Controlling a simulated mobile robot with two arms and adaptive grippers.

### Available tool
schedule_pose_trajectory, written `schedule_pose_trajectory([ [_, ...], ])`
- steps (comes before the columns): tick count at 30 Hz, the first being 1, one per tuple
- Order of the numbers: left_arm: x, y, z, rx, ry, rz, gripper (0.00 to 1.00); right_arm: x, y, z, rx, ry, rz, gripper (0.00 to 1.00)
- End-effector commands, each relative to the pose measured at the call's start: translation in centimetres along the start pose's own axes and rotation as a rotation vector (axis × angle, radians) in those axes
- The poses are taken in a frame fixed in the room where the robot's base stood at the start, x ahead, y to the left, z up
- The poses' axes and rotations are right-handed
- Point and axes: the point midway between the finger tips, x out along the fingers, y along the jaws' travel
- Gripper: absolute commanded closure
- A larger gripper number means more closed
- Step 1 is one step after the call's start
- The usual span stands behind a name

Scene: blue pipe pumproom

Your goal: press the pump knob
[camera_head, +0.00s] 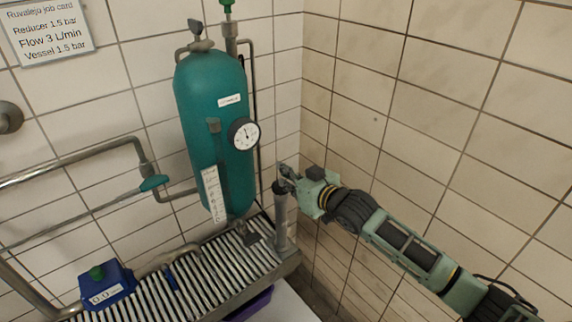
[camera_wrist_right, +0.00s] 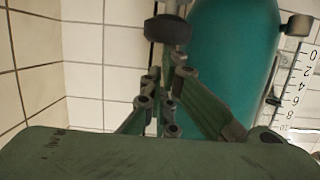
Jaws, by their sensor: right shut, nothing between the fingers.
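The pump looks to be a grey upright cylinder (camera_head: 281,222) at the right end of the slatted shelf. Its dark round knob (camera_head: 279,187) sits on top. In the right wrist view the knob (camera_wrist_right: 167,32) shows large, just beyond the fingertips. My right gripper (camera_head: 285,173) is at the knob, coming in from the right, with its fingers together and empty. The fingers also show in the right wrist view (camera_wrist_right: 163,98). I cannot tell whether they touch the knob. My left gripper is not in view.
A teal tank (camera_head: 212,120) with a round gauge (camera_head: 244,134) stands just left of the pump. A blue box (camera_head: 106,291) with a green button sits on the slatted shelf (camera_head: 205,283). Pipes run along the left wall. A tiled wall (camera_head: 420,110) closes the right side.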

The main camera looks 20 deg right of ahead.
Motion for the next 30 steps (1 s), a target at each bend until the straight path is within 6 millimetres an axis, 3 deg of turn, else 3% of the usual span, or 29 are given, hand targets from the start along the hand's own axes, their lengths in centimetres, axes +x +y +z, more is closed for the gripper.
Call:
schedule_pose_trajectory([
  [1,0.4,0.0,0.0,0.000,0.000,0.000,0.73,0.2,0.0,1.1,0.001,-0.009,0.001,1.00],
  [13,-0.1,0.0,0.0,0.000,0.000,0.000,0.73,0.1,0.0,0.9,0.001,-0.014,0.001,1.00],
  [17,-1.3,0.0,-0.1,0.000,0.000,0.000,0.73,-0.1,0.1,-0.4,0.000,-0.013,0.002,1.00],
  [24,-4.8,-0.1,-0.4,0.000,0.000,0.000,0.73,-0.5,0.3,-4.3,0.000,-0.006,0.004,1.00],
  [25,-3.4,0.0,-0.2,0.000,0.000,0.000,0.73,-1.1,0.3,-2.9,-0.001,-0.010,0.004,1.00],
  [30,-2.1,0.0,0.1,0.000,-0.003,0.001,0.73,-4.5,0.3,-2.8,-0.003,-0.007,0.004,1.00],
])
